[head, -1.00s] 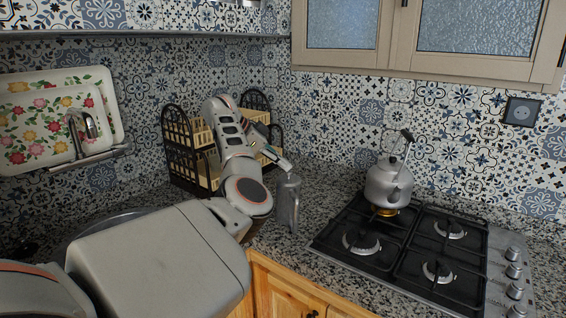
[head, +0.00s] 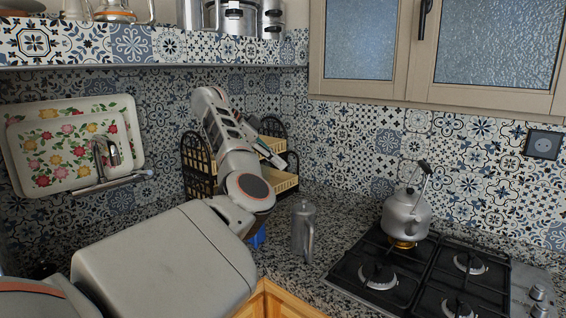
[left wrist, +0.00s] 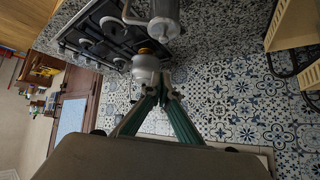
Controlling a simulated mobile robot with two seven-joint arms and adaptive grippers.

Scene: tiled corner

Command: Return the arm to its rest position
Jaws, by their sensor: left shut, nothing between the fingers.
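My left arm comes in from the left of the head view, with its forearm raised in front of the dark rack. The left gripper (head: 276,158) is small and partly lost against the rack there. In the left wrist view its two green-grey fingers (left wrist: 163,82) meet at the tips, shut with nothing between them. A silver jug (head: 304,230) stands upright on the counter, apart from the gripper. My right gripper is in neither view.
A kettle (head: 407,214) stands on the black gas hob (head: 390,270) at right. The rack (head: 194,160) is close behind my arm. Floral trays (head: 70,145) lean at the left wall, by a tap (head: 108,150). A shelf (head: 150,66) runs above. A blue object (head: 257,237) is partly hidden.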

